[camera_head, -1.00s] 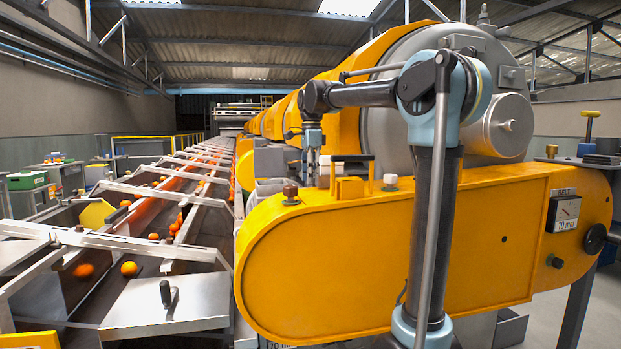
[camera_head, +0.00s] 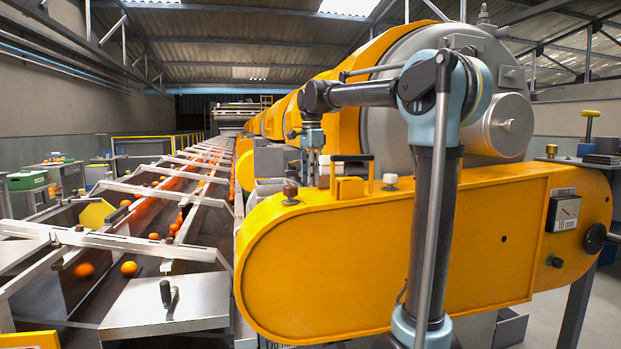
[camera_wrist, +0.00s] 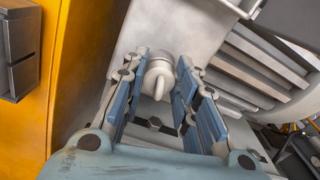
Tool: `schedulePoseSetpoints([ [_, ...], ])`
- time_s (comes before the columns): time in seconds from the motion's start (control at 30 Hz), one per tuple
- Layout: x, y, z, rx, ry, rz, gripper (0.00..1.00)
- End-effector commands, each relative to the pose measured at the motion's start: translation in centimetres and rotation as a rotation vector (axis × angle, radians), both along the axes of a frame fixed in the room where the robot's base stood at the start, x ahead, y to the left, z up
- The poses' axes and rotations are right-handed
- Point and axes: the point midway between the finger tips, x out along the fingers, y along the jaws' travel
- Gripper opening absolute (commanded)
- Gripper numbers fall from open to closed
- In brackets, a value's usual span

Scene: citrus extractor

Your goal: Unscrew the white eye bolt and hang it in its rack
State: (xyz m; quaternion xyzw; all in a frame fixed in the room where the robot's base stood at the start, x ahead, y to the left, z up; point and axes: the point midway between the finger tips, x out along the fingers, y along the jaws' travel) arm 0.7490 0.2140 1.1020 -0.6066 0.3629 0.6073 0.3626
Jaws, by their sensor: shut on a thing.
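The white eye bolt (camera_wrist: 159,76) shows in the wrist view between the two blue-padded fingers of my gripper (camera_wrist: 168,95). Its rounded head and a protruding part are visible against a pale metal plate (camera_wrist: 160,32). I cannot tell how far it is threaded in. My gripper is shut on it. In the head view my gripper (camera_head: 312,165) points down behind the yellow belt guard (camera_head: 380,260), and the eye bolt is hidden there. I cannot make out the rack in either view.
A yellow wall (camera_wrist: 85,60) and a dark block (camera_wrist: 18,48) stand left in the wrist view, with slanted metal bars (camera_wrist: 255,65) at right. In the head view, a brown knob (camera_head: 290,190) and a white knob (camera_head: 390,181) sit atop the guard. Oranges (camera_head: 129,268) lie on the conveyor.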

Motion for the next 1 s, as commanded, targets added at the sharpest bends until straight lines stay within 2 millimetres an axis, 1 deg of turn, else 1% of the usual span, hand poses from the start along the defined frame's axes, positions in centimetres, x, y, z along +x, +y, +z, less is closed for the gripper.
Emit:
schedulePoseSetpoints([
  [0.13,0.04,0.00,0.02,0.001,-0.002,0.076,0.01],
  [0.47,0.03,-0.02,0.02,0.001,-0.002,0.100,0.01],
  [0.7,-0.01,-0.05,0.03,0.000,-0.002,0.228,0.01],
  [1.0,-0.01,-0.05,0.03,0.000,-0.002,0.243,0.01],
])
